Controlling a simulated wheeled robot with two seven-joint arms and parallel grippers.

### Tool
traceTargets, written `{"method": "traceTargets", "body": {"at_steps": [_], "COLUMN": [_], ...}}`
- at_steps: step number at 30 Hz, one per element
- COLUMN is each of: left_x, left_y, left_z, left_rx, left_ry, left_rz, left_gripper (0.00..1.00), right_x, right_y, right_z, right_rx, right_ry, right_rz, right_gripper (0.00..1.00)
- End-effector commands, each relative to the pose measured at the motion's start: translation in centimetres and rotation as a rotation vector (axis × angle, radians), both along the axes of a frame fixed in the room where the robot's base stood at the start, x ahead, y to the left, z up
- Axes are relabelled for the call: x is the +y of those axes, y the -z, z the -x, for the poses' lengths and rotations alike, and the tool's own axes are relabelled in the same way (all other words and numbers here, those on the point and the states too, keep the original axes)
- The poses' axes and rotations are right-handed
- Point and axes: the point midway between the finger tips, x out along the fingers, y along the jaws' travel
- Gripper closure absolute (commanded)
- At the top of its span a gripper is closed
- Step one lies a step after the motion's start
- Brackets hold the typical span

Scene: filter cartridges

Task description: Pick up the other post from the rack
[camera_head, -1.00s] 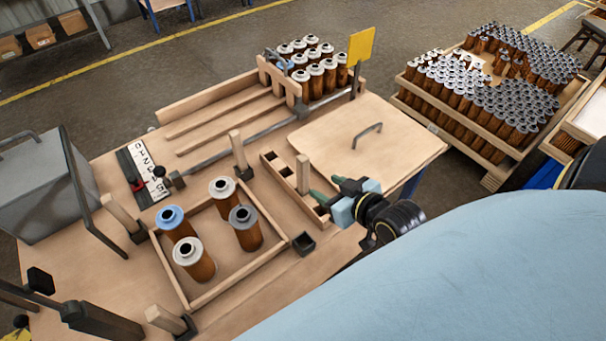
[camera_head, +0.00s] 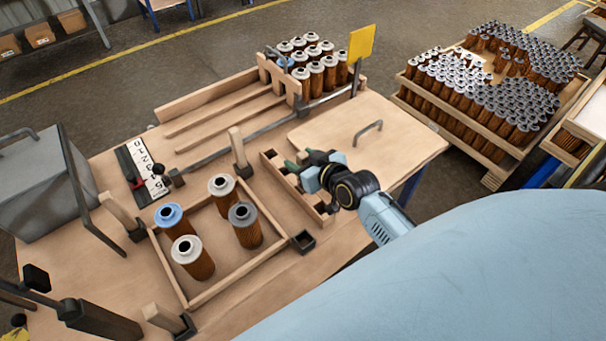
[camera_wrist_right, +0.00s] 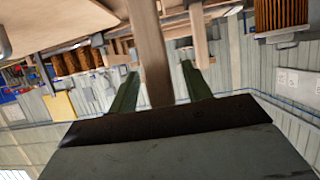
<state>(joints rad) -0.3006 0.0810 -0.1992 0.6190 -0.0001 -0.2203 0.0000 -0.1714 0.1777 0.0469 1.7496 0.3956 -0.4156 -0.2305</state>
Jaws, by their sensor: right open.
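The rack (camera_head: 317,207) is a narrow wooden block with square holes, right of the shallow wooden tray. My right gripper (camera_head: 296,162) is over the rack and hides much of it. In the right wrist view a pale wooden post (camera_wrist_right: 149,50) stands between the two green fingers of my open right gripper (camera_wrist_right: 160,85), with visible gaps to both fingers. In the head view that post is hidden behind the gripper. Other posts stand in dark sockets at the tray's back corner (camera_head: 237,148), left corner (camera_head: 117,211) and front corner (camera_head: 163,317). My left gripper is out of view.
An empty dark socket (camera_head: 303,241) sits at the tray's right corner. Several filter cartridges (camera_head: 246,229) stand in the tray. A wooden board with a handle (camera_head: 405,140) lies right of the rack. More cartridges (camera_head: 317,76) stand at the back.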

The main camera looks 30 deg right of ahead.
Motion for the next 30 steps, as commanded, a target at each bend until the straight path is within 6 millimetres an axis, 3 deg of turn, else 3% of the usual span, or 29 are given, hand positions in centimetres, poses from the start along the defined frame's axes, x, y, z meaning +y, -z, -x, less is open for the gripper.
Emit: {"method": "traceTargets", "body": {"at_steps": [4, 12, 23, 30], "left_x": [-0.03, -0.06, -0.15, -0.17], "left_y": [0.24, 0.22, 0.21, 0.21], "left_z": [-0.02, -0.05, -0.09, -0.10], "left_rx": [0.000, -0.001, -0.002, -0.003], "left_ry": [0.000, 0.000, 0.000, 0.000], "left_rz": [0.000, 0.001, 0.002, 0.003], "left_gripper": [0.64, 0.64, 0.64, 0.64], "right_x": [0.15, 0.14, 0.12, 0.11], "right_y": [0.62, 0.62, 0.62, 0.60], "right_z": [-1.30, -1.45, -1.42, -1.42], "right_rx": [0.000, 0.000, 0.000, -0.001], "right_ry": [0.000, 0.000, 0.000, 0.000], "right_rz": [-0.001, 0.000, 0.000, 0.000], "right_gripper": [0.51, 0.52, 0.99, 1.00]}}
